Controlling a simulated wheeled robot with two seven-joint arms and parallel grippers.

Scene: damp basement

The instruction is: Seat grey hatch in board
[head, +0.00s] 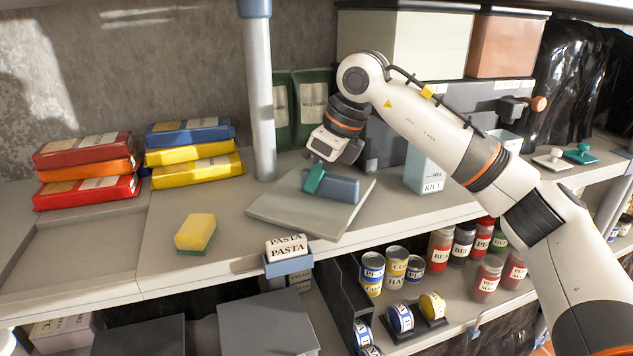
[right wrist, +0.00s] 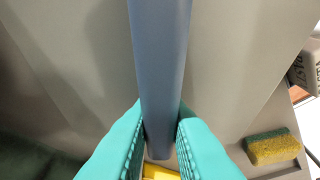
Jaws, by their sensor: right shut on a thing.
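The hatch, a blue-grey slab (head: 338,188), is between the teal fingers of my right gripper (head: 315,178) in the head view. In the right wrist view the hatch (right wrist: 162,60) runs as a narrow bar between both fingertips (right wrist: 160,140), which are shut on it. The board, a pale grey-green plate (head: 272,212), lies on the shelf top directly below the hatch. The hatch and gripper hide part of the board, and I see no opening in it. I cannot tell whether the hatch touches the board. My left gripper is not in view.
A yellow-green sponge (head: 196,232) lies left of the board. A PASTA box (head: 286,248) stands at the shelf's front edge. A post (head: 261,95) rises behind the board, and a RICE box (head: 423,172) stands to the right. Stacked packets (head: 88,170) lie far left.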

